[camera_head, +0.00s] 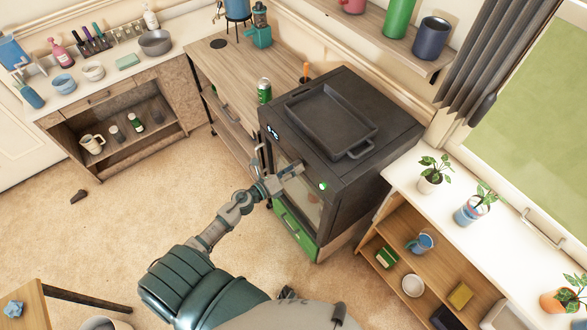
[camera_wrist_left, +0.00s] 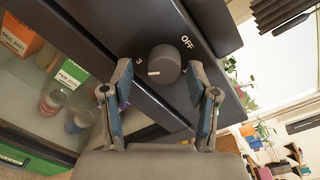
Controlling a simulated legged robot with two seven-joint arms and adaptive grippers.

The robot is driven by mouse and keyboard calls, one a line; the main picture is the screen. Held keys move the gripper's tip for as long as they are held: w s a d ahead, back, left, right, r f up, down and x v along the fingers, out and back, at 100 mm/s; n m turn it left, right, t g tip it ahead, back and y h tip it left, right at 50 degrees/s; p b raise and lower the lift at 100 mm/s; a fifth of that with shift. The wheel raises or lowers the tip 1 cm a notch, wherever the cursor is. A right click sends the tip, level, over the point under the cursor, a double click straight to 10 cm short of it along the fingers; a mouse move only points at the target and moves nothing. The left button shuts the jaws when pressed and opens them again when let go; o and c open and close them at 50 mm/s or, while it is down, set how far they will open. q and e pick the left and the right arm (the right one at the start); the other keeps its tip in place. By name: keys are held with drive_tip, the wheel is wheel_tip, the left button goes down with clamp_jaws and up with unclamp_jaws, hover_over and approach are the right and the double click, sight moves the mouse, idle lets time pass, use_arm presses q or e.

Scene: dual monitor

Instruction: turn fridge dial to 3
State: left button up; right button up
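The dark fridge (camera_head: 300,190) stands in the middle of the head view, with a green drawer front (camera_head: 293,226) below its glass door. In the left wrist view the round dark dial (camera_wrist_left: 165,62) sits on the fridge's dark panel. "OFF" is printed to its upper right and "3" to its left. A short white mark on the dial lies at its lower left. My left gripper (camera_head: 290,172) is at the fridge front. In the wrist view its fingers (camera_wrist_left: 164,78) are open on either side of the dial, with visible gaps. The head view does not show the dial clearly. My right gripper is not in view.
A black tray (camera_head: 325,118) lies on the fridge top. A white-topped shelf with potted plants (camera_head: 433,176) stands close on the right. A wooden counter (camera_head: 235,80) adjoins on the left. Cups and boxes (camera_wrist_left: 68,75) show behind the fridge glass. Open floor (camera_head: 130,225) lies at left.

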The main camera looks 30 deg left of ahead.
use_arm(q)
drive_tip(key=shift+r, duration=0.1)
drive_tip(key=v, duration=1.2)
drive_tip(key=s+f+n+g+y, duration=0.25)
drive_tip(key=f+n, duration=0.35)
drive_tip(key=f, duration=0.6)
drive_tip(key=s+f+n+g+y, duration=0.2)
drive_tip(key=s+f+n, duration=0.3)
drive_tip(key=f, duration=0.6)
drive_tip(key=s+f+n+g+y, duration=0.25)
drive_tip(key=f+n, duration=0.55)
drive_tip(key=f, duration=0.4)
drive_tip(key=s+d+f+n+g, duration=0.4)
drive_tip(key=s+f, duration=0.4)
drive_tip(key=s, duration=0.4)
drive_tip(key=s+d+f+n+g, duration=0.4)
drive_tip(key=s+f, duration=0.4)
drive_tip(key=s, duration=0.5)
drive_tip(key=shift+s+d+f+n+g+h, duration=0.3)
drive_tip(key=shift+d+n, duration=0.2)
drive_tip(key=shift+d, duration=0.6)
